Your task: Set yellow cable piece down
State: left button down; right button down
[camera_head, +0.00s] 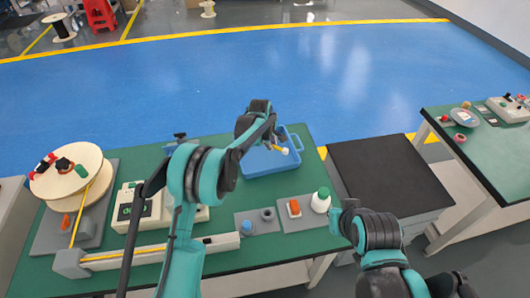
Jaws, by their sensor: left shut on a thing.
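My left gripper (276,146) is shut on a short yellow cable piece (285,151) over the blue tray (258,168). The tray stands at the back right of the green table. The piece sticks out to the right of the fingers; its other end is hidden. I cannot tell how high it is above the tray floor. My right gripper (346,208) is low at the table's right edge, close to a white bottle with a green cap (321,200). Its fingers are too small and dark to read.
A cable spool (75,172) stands at the left, its yellow cable running into a long white channel (150,254). A white control box (145,207) and grey blocks with small parts (294,212) stand along the table. A black-topped cabinet (388,175) is at the right.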

aim_at(266, 153)
pick_arm(q)
jog(key=w+a+f+b, duration=0.1)
jog(key=w+a+f, duration=0.1)
jog(key=shift+w+a+f, duration=0.35)
jog(key=shift+w+a, duration=0.05)
jog(key=shift+f+b, duration=0.7)
jog(key=shift+f, duration=1.15)
jog(key=shift+f, duration=0.2)
jog(key=c, duration=1.8)
grip_release()
jog(key=shift+r, duration=0.1)
